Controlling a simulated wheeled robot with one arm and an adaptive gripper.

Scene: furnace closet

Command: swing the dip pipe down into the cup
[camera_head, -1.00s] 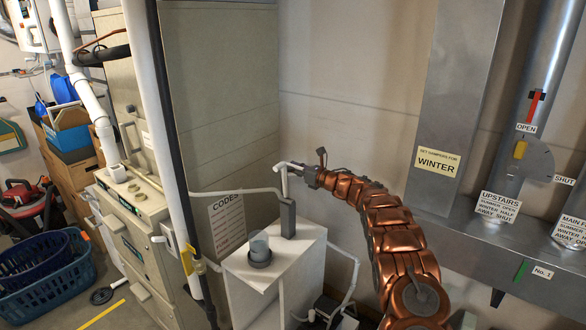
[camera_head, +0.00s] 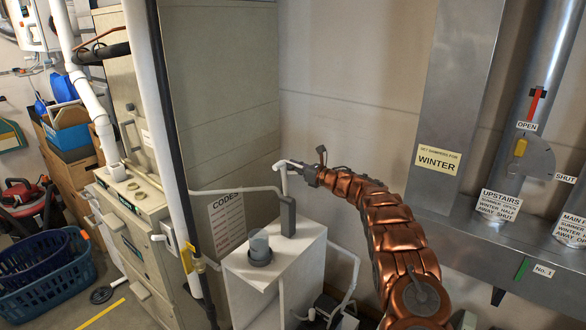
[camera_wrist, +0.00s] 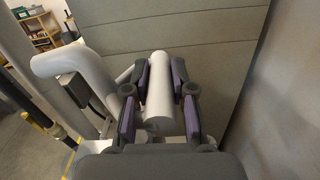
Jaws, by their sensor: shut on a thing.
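The dip pipe (camera_head: 284,182) is a short white bent pipe above the white cabinet, beside the top of a grey upright block. My gripper (camera_head: 297,166) is at its upper end. In the wrist view, the purple pads of my gripper (camera_wrist: 160,92) are shut on both sides of a white pipe length (camera_wrist: 159,88). The cup (camera_head: 259,246) is a clear, greyish cylinder in a dark ring base on the cabinet top, lower and to the left of the pipe. The cup does not show clearly in the wrist view.
The white cabinet (camera_head: 240,268) has a thin pipe (camera_head: 235,191) running above it to the grey block (camera_head: 288,217). A white and a black vertical pipe stand at its left. A metal duct (camera_head: 455,100) rises at right. Blue baskets (camera_head: 55,270) lie at far left.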

